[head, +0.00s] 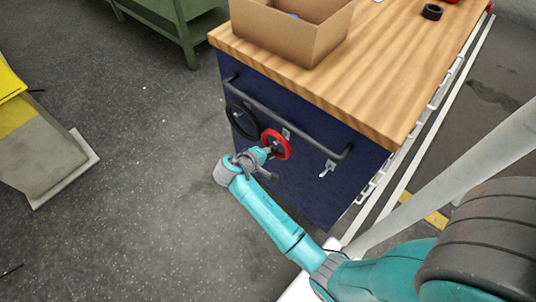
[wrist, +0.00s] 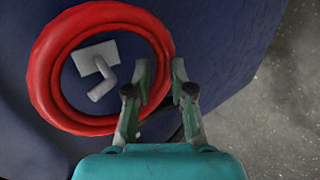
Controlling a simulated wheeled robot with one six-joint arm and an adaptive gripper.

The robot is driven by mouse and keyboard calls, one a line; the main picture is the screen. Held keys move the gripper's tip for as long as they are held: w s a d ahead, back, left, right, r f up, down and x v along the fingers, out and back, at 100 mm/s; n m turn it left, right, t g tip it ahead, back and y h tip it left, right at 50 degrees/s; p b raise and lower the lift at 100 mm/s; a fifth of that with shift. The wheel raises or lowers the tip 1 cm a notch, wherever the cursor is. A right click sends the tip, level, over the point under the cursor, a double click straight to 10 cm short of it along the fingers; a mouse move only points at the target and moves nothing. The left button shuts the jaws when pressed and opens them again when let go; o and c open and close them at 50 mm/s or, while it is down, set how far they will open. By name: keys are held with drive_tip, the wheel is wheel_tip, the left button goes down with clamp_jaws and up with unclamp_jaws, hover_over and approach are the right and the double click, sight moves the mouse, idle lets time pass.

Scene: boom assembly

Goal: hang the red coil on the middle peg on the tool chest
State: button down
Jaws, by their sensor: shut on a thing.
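The red coil (wrist: 43,90) is a ring held in front of the dark blue side of the tool chest (head: 318,198). My gripper (wrist: 161,78) is shut on its right rim in the wrist view. The middle peg (wrist: 101,80), a grey plate with a bent hook, shows through the coil's opening; I cannot tell whether the coil is on it or only in front of it. In the head view the red coil (head: 288,147) is at my gripper (head: 265,151), and the middle peg (head: 286,132) shows by its upper rim. The right peg (head: 327,168) is bare.
A black coil (head: 231,116) hangs at the left of the chest side. A handle bar (head: 300,132) runs above the pegs. A cardboard box (head: 285,36) and a small black ring (head: 432,12) are on the wooden top.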

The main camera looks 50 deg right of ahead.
drive_tip(key=shift+d, duration=0.7)
drive_tip(key=shift+d+f, duration=0.5)
drive_tip(key=shift+f, duration=0.25)
drive_tip(key=shift+d+f, duration=0.1)
drive_tip(key=shift+f, duration=0.35)
drive_tip(key=c, duration=0.9)
unclamp_jaws()
drive_tip(key=shift+c, duration=0.2)
drive_tip(key=v, duration=1.2)
